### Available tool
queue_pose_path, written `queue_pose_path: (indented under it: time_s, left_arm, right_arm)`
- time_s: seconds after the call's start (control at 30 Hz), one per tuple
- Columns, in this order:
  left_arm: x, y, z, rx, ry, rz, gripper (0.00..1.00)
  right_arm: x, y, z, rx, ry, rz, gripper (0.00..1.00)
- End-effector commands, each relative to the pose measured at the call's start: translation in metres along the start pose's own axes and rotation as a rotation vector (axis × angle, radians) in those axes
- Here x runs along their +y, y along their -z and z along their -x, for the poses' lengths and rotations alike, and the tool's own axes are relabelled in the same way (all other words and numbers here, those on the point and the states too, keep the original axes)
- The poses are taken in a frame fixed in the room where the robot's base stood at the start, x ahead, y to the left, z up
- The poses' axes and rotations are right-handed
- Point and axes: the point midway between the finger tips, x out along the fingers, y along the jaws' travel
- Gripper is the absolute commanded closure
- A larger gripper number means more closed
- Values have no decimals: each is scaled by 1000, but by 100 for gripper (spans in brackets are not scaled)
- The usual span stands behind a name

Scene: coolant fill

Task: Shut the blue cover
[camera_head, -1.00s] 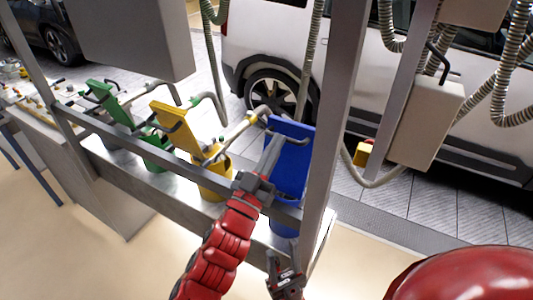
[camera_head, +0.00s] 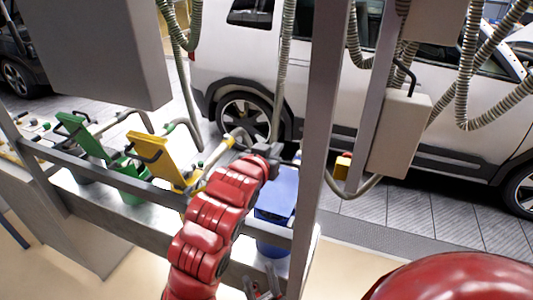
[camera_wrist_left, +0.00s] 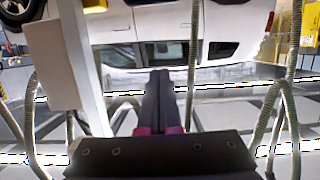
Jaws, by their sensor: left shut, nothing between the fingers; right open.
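The blue cover (camera_head: 284,186) is on the blue container (camera_head: 273,249) at the right end of the row, beside the grey post. My left arm hides part of the cover, and I cannot tell its exact tilt or whether it is fully down. My left gripper (camera_head: 273,151) is at the cover's upper end, above and behind it; I cannot tell whether they touch. Its fingers (camera_wrist_left: 160,78) are together and empty in the left wrist view, where no blue cover shows. My right gripper (camera_head: 266,286) is low at the bottom edge, open, below the blue container.
A yellow cover (camera_head: 155,155) and a green cover (camera_head: 85,133) stand raised on their containers to the left. A grey rail (camera_head: 115,165) runs in front of the row. A grey post (camera_head: 322,120) stands just right of the blue cover. Hoses hang behind.

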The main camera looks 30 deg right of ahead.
Motion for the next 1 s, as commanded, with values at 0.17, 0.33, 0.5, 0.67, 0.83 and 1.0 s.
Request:
queue_pose_path:
  time_s: [0.17,0.33,0.5,0.67,0.83,1.0]
  left_arm:
    - [2,-5,-20,-160,-2,3,100]
    - [2,-10,-37,-267,-1,3,100]
    - [1,-17,-51,-368,0,2,100]
    - [1,-26,-61,-457,1,2,100]
    - [0,-34,-69,-538,2,1,100]
    - [1,-42,-75,-608,2,0,100]
  right_arm:
    - [0,-2,10,0,0,0,54]
    - [-1,-3,19,0,0,0,54]
    - [-1,-4,26,0,0,0,54]
    - [-2,-5,31,0,0,0,54]
    - [-2,-6,37,0,0,0,54]
    - [-2,-7,43,0,0,0,54]
